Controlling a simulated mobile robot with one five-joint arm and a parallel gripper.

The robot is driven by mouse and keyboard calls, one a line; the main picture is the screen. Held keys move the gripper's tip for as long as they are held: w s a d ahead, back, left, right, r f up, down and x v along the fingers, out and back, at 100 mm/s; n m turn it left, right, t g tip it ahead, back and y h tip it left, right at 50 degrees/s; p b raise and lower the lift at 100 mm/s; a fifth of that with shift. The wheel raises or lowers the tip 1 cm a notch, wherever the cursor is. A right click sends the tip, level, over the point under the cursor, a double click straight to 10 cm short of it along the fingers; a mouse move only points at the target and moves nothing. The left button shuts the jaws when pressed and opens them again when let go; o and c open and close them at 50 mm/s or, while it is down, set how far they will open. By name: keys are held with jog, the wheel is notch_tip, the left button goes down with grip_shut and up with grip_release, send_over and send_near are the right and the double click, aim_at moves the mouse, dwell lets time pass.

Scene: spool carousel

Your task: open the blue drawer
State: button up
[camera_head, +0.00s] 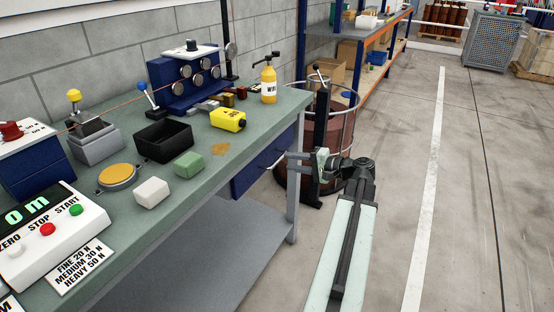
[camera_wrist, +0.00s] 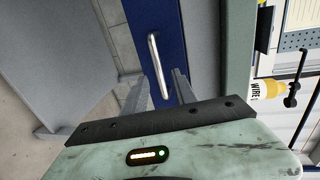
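The blue drawer (camera_head: 250,178) sits under the green bench top at its right end and looks flush with the bench. In the wrist view its blue front (camera_wrist: 146,20) carries a silver bar handle (camera_wrist: 154,60). My gripper (camera_head: 290,155) is just right of the drawer front in the head view. In the wrist view my gripper (camera_wrist: 158,84) is open, with its two dark fingers apart on either side of the handle's lower part. Neither finger visibly presses on the handle; I cannot tell how deep the handle lies between them.
The green bench (camera_head: 222,165) bears a black bin (camera_head: 163,141), a yellow spool-like block (camera_head: 228,120), a yellow bottle (camera_head: 268,84) and several other items. A reddish barrel (camera_head: 290,180) with a black stand (camera_head: 320,130) is close behind my gripper. Open floor lies to the right.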

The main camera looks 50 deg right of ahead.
aim_at(280, 160)
jog(key=b+x, duration=0.1)
jog(key=x, duration=0.5)
jog(key=shift+w+f, duration=0.1)
grip_shut()
dwell(1.2)
